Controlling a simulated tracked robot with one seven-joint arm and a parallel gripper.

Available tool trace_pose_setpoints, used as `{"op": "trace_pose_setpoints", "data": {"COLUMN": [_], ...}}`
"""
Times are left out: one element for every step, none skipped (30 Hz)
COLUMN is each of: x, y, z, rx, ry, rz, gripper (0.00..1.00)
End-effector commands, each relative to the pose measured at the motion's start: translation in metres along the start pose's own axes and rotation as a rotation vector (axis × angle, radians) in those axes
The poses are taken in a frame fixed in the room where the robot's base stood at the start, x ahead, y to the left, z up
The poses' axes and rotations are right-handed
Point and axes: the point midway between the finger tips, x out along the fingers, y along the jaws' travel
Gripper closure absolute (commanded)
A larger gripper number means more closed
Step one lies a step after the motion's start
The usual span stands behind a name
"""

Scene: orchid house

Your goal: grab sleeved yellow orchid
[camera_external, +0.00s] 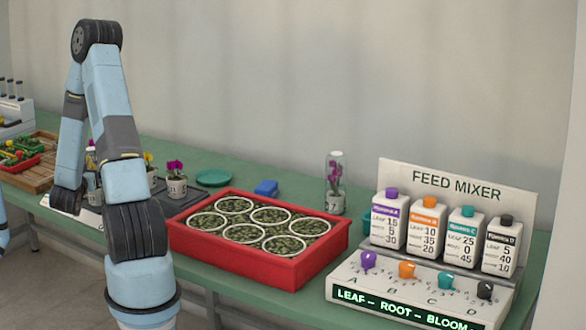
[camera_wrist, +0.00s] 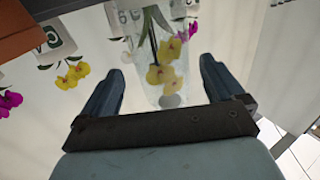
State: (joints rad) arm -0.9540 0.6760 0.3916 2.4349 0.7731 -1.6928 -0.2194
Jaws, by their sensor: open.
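In the wrist view the sleeved yellow orchid (camera_wrist: 160,75) shows yellow blooms in a clear sleeve, with a pale pot at the top edge. It appears between the two fingers of my gripper (camera_wrist: 161,66), which is open. I cannot tell how deep it lies between them, and no contact shows. In the external view my arm reaches down at the left, and its fingers are not clear there. A pale pot (camera_external: 94,190) with a plant, partly hidden by my arm, stands there; I cannot tell if it is the sleeved one.
An unsleeved yellow orchid (camera_wrist: 72,75) hangs left in the wrist view, near a magenta one (camera_wrist: 9,101). In the external view, a potted magenta orchid (camera_external: 175,170) stands beside the red tray (camera_external: 300,270). A sleeved purple orchid (camera_external: 335,185) and the feed mixer (camera_external: 455,185) are right.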

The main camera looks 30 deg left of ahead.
Motion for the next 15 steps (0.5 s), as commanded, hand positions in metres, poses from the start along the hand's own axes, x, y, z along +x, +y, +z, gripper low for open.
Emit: {"op": "trace_pose_setpoints", "data": {"x": [0.003, 0.004, 0.008, 0.011, 0.014, 0.019, 0.024, 0.028, 0.034, 0.038, 0.042, 0.046, 0.048, 0.05, 0.051], "y": [0.0, 0.0, 0.0, -0.001, -0.001, -0.001, -0.002, -0.003, -0.003, -0.003, -0.003, -0.003, -0.003, -0.003, -0.003], "z": [-0.001, -0.001, -0.002, -0.002, -0.003, -0.004, -0.005, -0.006, -0.006, -0.006, -0.006, -0.006, -0.006, -0.006, -0.006], "rx": [0.001, 0.001, 0.001, 0.001, 0.001, 0.002, 0.002, 0.002, 0.001, 0.001, 0.002, 0.002, 0.002, 0.001, 0.001], "ry": [0.0, 0.0, 0.001, 0.002, 0.002, 0.002, 0.001, 0.002, 0.002, 0.002, 0.001, 0.001, 0.0, 0.0, 0.001], "rz": [0.001, 0.002, 0.002, 0.002, 0.002, 0.003, 0.003, 0.003, 0.003, 0.003, 0.003, 0.002, 0.002, 0.001, 0.001], "gripper": [0.05, 0.05, 0.05, 0.05, 0.05, 0.05, 0.05, 0.05, 0.05, 0.05, 0.05, 0.05, 0.05, 0.05, 0.05]}}
